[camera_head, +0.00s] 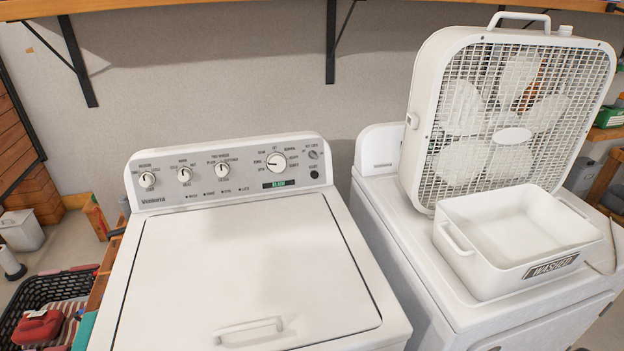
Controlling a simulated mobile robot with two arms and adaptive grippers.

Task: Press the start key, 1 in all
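A white top-loading washer (250,270) stands in the middle with its lid shut. Its grey control panel (235,182) carries several round knobs, the largest knob (276,162) toward the right. A green-lit display (275,184) seems to read READY. A small round black button (314,174) sits at the panel's right end, with a small grey round control (313,154) above it. The labels there are too small to read, so I cannot tell for certain which is the start key. Neither of my grippers is in view.
A second white machine (400,235) stands at right, bearing a box fan (424,125) and a white tub (515,277) marked WASHED. A shelf (250,5) on black brackets runs above. A black basket (35,293) is at lower left. The space before the panel is clear.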

